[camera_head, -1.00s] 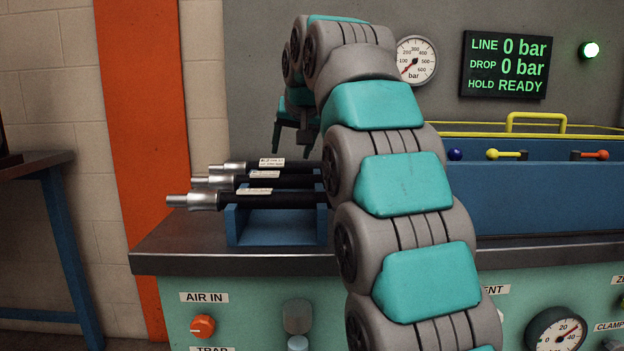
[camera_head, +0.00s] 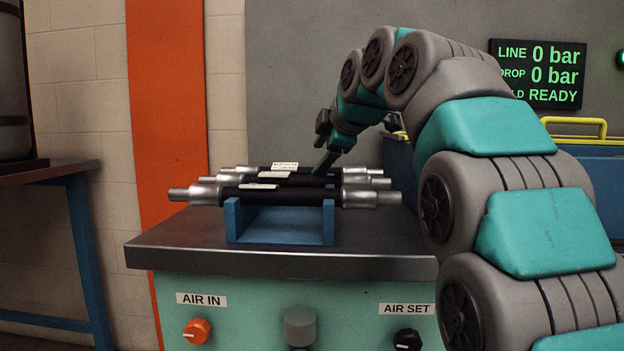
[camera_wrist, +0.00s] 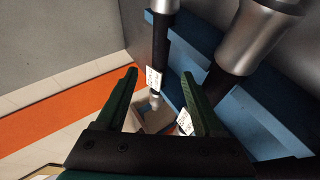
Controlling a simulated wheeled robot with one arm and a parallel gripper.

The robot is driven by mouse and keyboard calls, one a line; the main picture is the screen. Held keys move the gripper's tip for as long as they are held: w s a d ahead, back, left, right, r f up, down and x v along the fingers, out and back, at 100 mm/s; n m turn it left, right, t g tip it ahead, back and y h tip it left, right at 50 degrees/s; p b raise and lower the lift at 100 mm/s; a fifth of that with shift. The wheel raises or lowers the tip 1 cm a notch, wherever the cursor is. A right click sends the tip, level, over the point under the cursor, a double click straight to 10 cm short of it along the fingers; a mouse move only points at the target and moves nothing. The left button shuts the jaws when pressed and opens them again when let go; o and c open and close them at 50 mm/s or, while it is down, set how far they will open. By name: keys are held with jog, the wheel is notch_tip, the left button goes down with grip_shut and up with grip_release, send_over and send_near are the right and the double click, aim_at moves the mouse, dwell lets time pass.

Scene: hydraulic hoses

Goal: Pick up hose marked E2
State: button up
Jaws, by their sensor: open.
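Three black hoses with silver end fittings lie side by side across a blue cradle (camera_head: 285,238): a near hose (camera_head: 300,196), a middle hose (camera_head: 250,180) and a far hose (camera_head: 250,168). Each has a white tag, but the print is too small to read, so I cannot tell which is E2. My gripper (camera_head: 322,160) is open, above the rear hoses with its fingers downward. In the wrist view, one tagged hose (camera_wrist: 161,45) appears between the open fingers (camera_wrist: 160,88); contact cannot be told. A second hose (camera_wrist: 232,60) lies right of them.
The cradle stands on a dark metal bench top (camera_head: 190,238). A blue bin with a yellow handle (camera_head: 575,125) is behind my arm at right. A grey panel with a display (camera_head: 537,74) stands behind. The bench's left front corner is clear.

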aim_at(308, 171)
jog(key=shift+x, duration=3.9)
grip_shut()
